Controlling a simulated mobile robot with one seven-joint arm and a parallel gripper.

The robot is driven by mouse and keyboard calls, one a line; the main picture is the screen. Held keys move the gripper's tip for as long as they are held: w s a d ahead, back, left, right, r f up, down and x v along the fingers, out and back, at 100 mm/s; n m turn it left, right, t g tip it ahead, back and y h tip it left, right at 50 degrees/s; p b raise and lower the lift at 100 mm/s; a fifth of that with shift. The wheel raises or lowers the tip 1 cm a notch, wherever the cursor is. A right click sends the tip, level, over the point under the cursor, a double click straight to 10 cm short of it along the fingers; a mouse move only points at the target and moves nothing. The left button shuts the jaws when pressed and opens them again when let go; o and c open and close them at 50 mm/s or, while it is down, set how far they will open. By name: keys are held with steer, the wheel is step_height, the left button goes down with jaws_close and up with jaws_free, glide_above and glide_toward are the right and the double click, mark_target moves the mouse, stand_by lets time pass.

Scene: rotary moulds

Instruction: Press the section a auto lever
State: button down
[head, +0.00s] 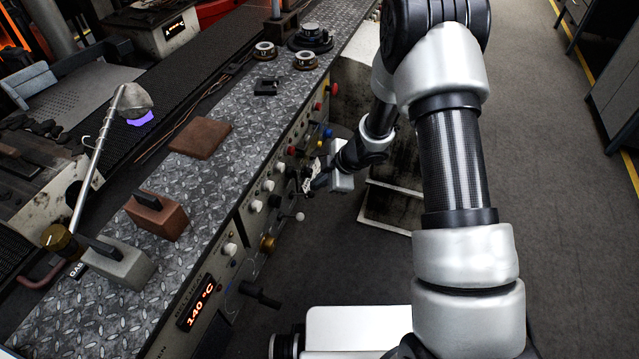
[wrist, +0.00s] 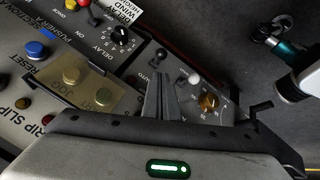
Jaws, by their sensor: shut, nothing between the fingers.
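My gripper (wrist: 159,80) is shut and empty, its fingertips over the control panel in the wrist view. A small black-knobbed lever (wrist: 161,54) stands just beyond the fingertips, and a white-knobbed lever (wrist: 192,80) is to their right. I see no contact with either. No "section a auto" label is readable, so I cannot tell which lever bears that name. In the head view my gripper (head: 312,181) is at the front panel of the machine bench, and a white ball-ended lever (head: 299,216) sticks out below it.
The panel carries a blue button (wrist: 36,49), a black delay dial (wrist: 120,37), a brass knob (wrist: 208,102) and two brass buttons by the JOG label. The bench top (head: 215,190) holds metal blocks. The floor (head: 320,260) before the panel is partly open.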

mark_target(312, 194)
steer(key=b+x, duration=0.1)
steer(key=x, duration=0.5)
steer(key=shift+f, duration=0.15)
steer(key=shift+b, duration=0.35)
steer(key=shift+d+f+y+b, duration=0.1)
steer(key=shift+f+y+b, duration=0.15)
steer(key=shift+b, duration=0.2)
steer(key=shift+d+f+y+b, duration=0.15)
steer(key=shift+y+b, duration=0.1)
steer(key=shift+b, duration=0.1)
steer(key=shift+s+d+f+t+y+b, duration=0.15)
steer(key=shift+f+t+y+b, duration=0.15)
steer(key=shift+b, duration=0.15)
step_height(312, 194, down, 6)
steer(key=d+b, duration=0.1)
steer(key=d, duration=0.1)
steer(key=shift+s+f, duration=0.2)
steer(key=shift+s, duration=0.2)
